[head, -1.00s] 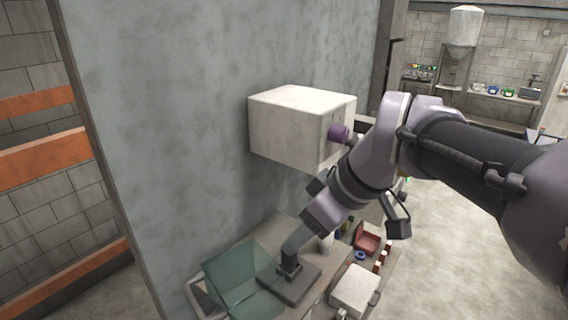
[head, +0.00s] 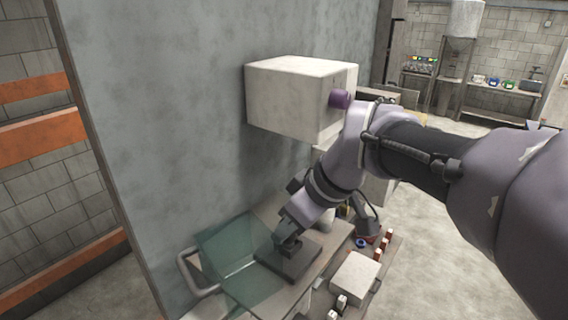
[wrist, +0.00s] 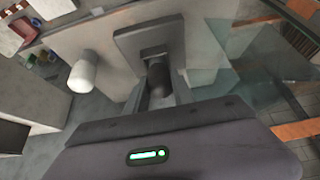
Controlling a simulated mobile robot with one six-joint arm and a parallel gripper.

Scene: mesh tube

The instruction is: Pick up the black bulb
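The black bulb (wrist: 159,78) shows in the wrist view as a dark, rounded cylinder in front of a dark flat plate (wrist: 135,41). My gripper (wrist: 161,92) is open, with one finger on each side of the bulb. I cannot tell whether either finger touches it. In the head view my gripper (head: 289,243) is low over the same dark plate (head: 272,257) on the bench. The bulb cannot be made out clearly in the head view.
A greenish glass sheet (head: 232,258) stands left of the plate, and shows at right in the wrist view (wrist: 262,50). A white cylinder (wrist: 83,73) is left of the bulb. A white box (head: 355,277) is at right. A large white block (head: 288,95) projects from the wall above.

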